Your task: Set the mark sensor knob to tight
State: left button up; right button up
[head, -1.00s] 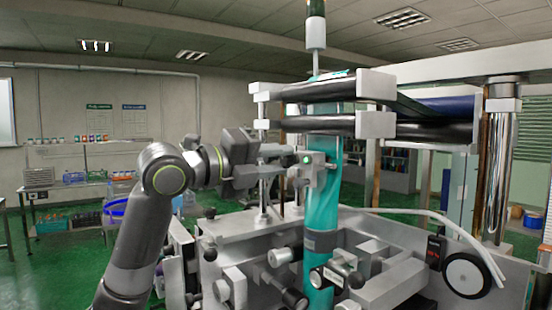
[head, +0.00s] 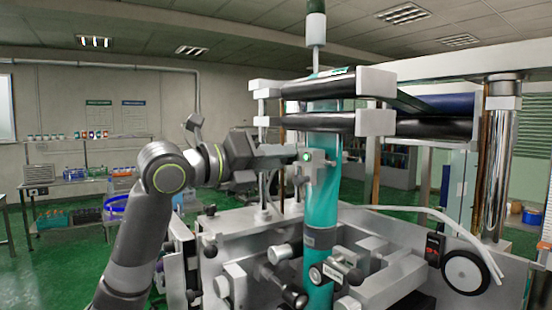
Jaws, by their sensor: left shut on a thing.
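The mark sensor (head: 318,166) is a small grey block with a green light, mounted against the teal sleeve tube (head: 322,205). My left gripper (head: 290,158) reaches in from the left and is shut at the sensor's left side. The knob between its fingertips is hidden by the fingers, so its setting cannot be read. My right gripper is not in view.
Black rollers with grey end blocks (head: 375,123) sit just above the gripper. Several clamps and black knobs (head: 295,298) stand on the grey machine deck below. A white hose (head: 440,215) and a black-and-white wheel (head: 467,274) are at the right.

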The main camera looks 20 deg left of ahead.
pick_arm(q)
jog(key=shift+f, duration=0.15)
jog(key=o, duration=1)
jog(key=shift+s+a, duration=0.1)
jog(key=shift+a, duration=0.05)
jog(key=shift+b+v, duration=4.45)
jog(key=shift+v, duration=4.15)
